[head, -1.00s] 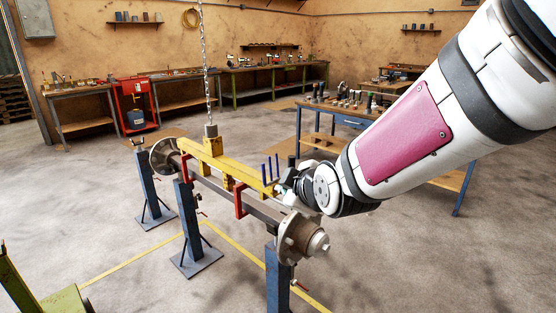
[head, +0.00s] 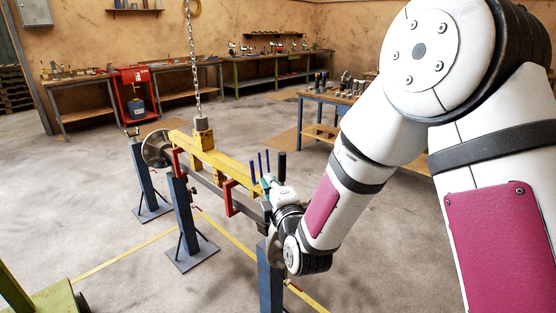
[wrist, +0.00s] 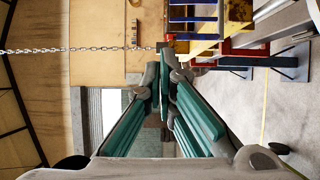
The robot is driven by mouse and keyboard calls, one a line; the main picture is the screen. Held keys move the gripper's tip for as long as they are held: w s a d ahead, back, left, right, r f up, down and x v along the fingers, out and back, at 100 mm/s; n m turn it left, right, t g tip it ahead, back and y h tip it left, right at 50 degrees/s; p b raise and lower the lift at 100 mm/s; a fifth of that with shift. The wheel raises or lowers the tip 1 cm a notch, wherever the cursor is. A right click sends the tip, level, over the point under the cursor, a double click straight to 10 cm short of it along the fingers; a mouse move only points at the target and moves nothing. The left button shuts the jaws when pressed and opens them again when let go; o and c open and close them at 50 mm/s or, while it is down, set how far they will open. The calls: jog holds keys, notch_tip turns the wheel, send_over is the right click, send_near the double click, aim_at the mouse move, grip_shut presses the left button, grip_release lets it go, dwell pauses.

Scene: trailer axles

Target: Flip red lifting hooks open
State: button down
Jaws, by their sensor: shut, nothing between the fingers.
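A yellow lifting beam (head: 218,160) hangs from a chain over the grey axle (head: 205,186). Two red hooks hang from it in the head view: the far hook (head: 177,162) and the near hook (head: 229,198); both look down around the axle. My gripper (head: 266,182) is at the near right end of the beam, close to the blue pegs (head: 260,163). In the wrist view my gripper (wrist: 164,68) has its teal fingers together at the tips, empty. Red hook parts (wrist: 240,48) show right of the tips. Whether the fingers touch the beam is unclear.
Blue stands (head: 184,225) hold the axle. The chain (head: 192,60) rises from the beam. My arm hides the axle's near end. A blue workbench (head: 330,100) stands behind, and a green machine (head: 50,302) at lower left. The floor between is clear.

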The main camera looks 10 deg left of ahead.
jog(key=shift+w, duration=0.1)
jog(key=w, duration=1.1)
jog(key=shift+w+a+p, duration=0.2)
jog(key=shift+a+p, duration=0.2)
